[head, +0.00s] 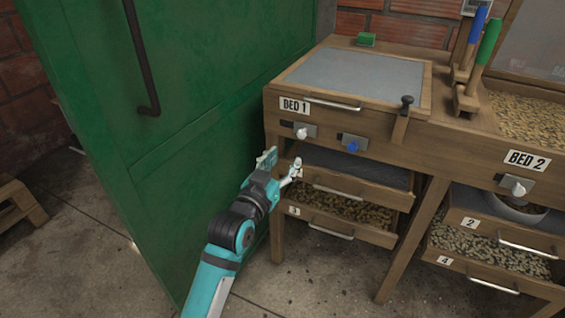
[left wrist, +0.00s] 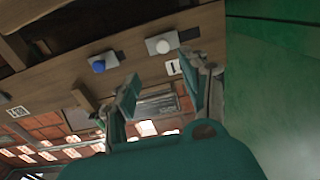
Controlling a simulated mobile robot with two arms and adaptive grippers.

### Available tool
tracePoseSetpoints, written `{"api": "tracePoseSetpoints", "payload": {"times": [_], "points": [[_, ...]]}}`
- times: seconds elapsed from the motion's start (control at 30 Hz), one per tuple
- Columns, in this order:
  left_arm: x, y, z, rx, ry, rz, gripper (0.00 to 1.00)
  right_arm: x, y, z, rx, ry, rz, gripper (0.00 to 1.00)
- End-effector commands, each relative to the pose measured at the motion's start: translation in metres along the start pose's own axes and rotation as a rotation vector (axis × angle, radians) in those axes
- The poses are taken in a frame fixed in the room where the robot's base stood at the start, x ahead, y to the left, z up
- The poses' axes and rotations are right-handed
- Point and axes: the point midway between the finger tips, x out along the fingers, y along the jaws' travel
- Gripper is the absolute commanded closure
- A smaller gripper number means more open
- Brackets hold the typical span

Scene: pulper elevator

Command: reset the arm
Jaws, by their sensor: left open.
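My left arm comes up from the bottom in the head view. Its left gripper (head: 279,166) is open and empty, in front of the wooden bed unit (head: 345,130), below the BED 1 label (head: 295,106). In the left wrist view the two fingers of the left gripper (left wrist: 165,100) stand apart with nothing between them. Beyond them are a white knob (left wrist: 163,46) and a blue knob (left wrist: 98,66). The gripper appears near the upper drawer (head: 350,185); I cannot tell whether it touches it. My right gripper is not in view.
A large green door or panel (head: 120,110) with a dark handle (head: 143,60) stands close on the left. Tools with blue and green handles (head: 487,45) stand on top. Some concrete floor (head: 90,260) is clear.

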Motion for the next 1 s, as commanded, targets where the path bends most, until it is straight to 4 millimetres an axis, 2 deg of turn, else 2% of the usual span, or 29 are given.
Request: {"api": "tracePoseSetpoints", "payload": {"times": [0.37, 0.47, 0.53, 0.57, 0.67, 0.7, 0.8, 0.9, 1.0], "points": [[0.000, 0.000, 0.001, 0.000, -0.001, 0.000, 0.54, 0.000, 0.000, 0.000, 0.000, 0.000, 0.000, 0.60], [-0.007, -0.002, 0.012, -0.003, -0.033, -0.004, 0.54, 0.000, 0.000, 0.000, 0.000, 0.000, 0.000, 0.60], [-0.020, -0.005, 0.032, -0.009, -0.096, -0.011, 0.54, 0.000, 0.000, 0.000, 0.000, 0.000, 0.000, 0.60], [-0.029, -0.007, 0.044, -0.012, -0.134, -0.016, 0.54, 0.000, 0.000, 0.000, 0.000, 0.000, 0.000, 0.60], [-0.072, -0.014, 0.094, -0.025, -0.307, -0.036, 0.54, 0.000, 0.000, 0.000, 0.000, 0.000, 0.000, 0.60], [-0.094, -0.016, 0.114, -0.032, -0.387, -0.046, 0.54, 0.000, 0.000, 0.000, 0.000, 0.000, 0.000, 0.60], [-0.155, -0.021, 0.159, -0.047, -0.585, -0.074, 0.54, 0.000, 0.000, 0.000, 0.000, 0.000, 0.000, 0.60], [-0.209, -0.024, 0.188, -0.060, -0.749, -0.100, 0.54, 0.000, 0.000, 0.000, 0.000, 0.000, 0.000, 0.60], [-0.251, -0.025, 0.205, -0.068, -0.871, -0.118, 0.54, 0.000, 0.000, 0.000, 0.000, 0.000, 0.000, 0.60]]}}
